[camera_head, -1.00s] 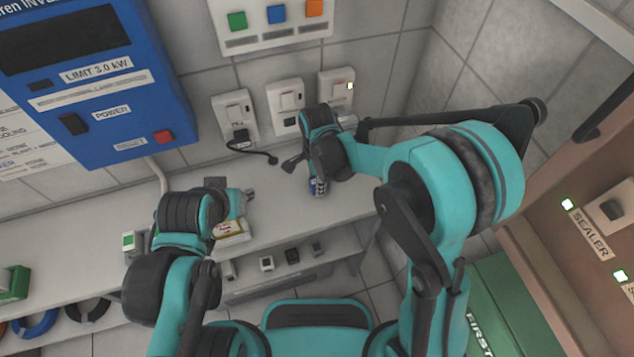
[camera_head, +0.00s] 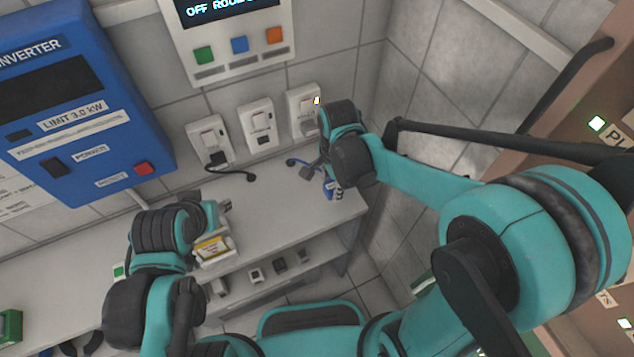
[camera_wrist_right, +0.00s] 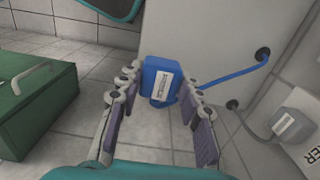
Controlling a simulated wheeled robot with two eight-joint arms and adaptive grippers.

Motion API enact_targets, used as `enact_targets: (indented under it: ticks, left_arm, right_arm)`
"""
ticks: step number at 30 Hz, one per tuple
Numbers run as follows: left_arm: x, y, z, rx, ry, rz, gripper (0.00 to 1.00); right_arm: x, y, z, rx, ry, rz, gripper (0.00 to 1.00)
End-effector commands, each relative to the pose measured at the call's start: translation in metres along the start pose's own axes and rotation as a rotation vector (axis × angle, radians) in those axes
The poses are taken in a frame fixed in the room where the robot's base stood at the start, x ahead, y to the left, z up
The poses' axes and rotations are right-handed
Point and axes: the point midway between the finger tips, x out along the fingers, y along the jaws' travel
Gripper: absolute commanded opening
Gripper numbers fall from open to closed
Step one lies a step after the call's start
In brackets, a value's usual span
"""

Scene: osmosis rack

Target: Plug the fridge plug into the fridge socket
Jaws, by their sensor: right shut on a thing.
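A blue plug (camera_wrist_right: 152,72) with a white label is between the fingers of my right gripper (camera_wrist_right: 158,95) in the right wrist view; the label is too small to read. Its blue cable (camera_wrist_right: 232,78) runs to a dark hole in the bench top. In the head view my right gripper (camera_head: 322,180) is above the right end of the bench, below the wall sockets, and the blue plug (camera_head: 330,190) partly shows there. Three sockets line the wall: left (camera_head: 206,127), middle (camera_head: 256,116) and right (camera_head: 303,97). Their names are unreadable. My left gripper (camera_head: 226,206) is over the bench; its fingers are unclear.
A grey plug (camera_wrist_right: 292,125) shows at the wrist view's right. A blue inverter (camera_head: 75,105) and a button panel (camera_head: 238,45) hang on the wall. A green box (camera_wrist_right: 35,105) is at left.

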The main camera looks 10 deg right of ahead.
Motion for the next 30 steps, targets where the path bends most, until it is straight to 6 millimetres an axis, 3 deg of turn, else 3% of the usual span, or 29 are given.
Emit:
enact_targets:
  ticks: [19,23,30]
  left_arm:
    - [0.001,0.000,0.000,0.000,0.000,0.000,0.40]
    - [0.005,0.000,0.004,0.000,0.000,0.000,0.40]
    - [0.017,0.000,0.012,0.000,0.000,0.000,0.40]
  right_arm:
    - [0.002,0.003,-0.010,-0.062,0.000,0.000,0.10]
    - [0.017,-0.003,-0.024,-0.259,0.000,0.000,0.10]
    - [0.057,-0.013,-0.060,-0.795,0.000,0.000,0.10]
